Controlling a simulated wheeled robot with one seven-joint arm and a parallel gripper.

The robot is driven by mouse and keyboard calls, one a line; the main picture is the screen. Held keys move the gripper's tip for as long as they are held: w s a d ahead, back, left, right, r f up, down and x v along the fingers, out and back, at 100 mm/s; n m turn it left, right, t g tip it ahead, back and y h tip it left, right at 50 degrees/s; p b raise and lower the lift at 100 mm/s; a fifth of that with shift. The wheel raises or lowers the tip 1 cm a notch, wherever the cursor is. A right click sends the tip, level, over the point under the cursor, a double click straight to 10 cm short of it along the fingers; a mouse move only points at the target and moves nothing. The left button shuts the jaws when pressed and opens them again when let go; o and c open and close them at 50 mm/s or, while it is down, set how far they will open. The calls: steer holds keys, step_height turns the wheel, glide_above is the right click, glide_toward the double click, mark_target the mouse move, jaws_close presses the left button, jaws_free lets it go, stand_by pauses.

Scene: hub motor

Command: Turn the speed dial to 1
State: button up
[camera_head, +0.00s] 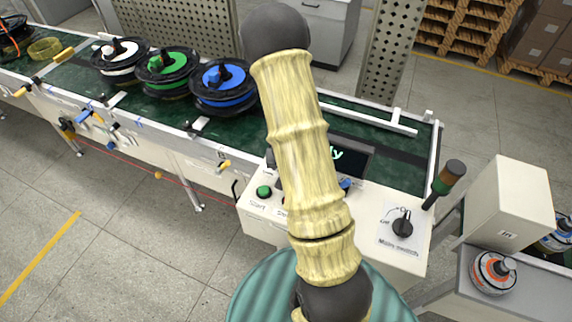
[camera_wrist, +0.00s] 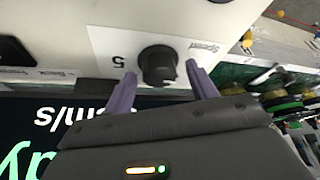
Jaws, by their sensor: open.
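The speed dial (camera_wrist: 158,66) is a black round knob on a white label with the word "Speed" and a "5", both upside down in the wrist view. Its pointer setting is too dark to read. My gripper (camera_wrist: 160,70) is open, with one purple finger on either side of the dial in that view. A gap shows between each finger and the knob; I cannot tell how deep the tips reach. In the head view my arm hides the dial and most of the gripper.
The white control panel (camera_head: 370,255) carries a green start button (camera_head: 264,191) and a black main switch (camera_head: 402,224). A dark display (camera_head: 356,158) stands behind. A signal lamp (camera_head: 447,178) rises at the right. Several spools, one blue (camera_head: 222,82), sit on the green conveyor.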

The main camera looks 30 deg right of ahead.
steer(key=shift+r, duration=0.15)
steer(key=v, duration=1.7)
steer(key=shift+b, duration=0.45)
steer(key=shift+s+a, duration=0.1)
steer(key=s+a+r+n+g+y, duration=0.1)
steer(key=s+a+n, duration=0.4)
steer(key=a, duration=0.5)
steer(key=shift+s+a+r+y, duration=0.2)
steer(key=shift+s+a+y, duration=0.25)
steer(key=shift+s, duration=0.2)
steer(key=shift+c, duration=0.3)
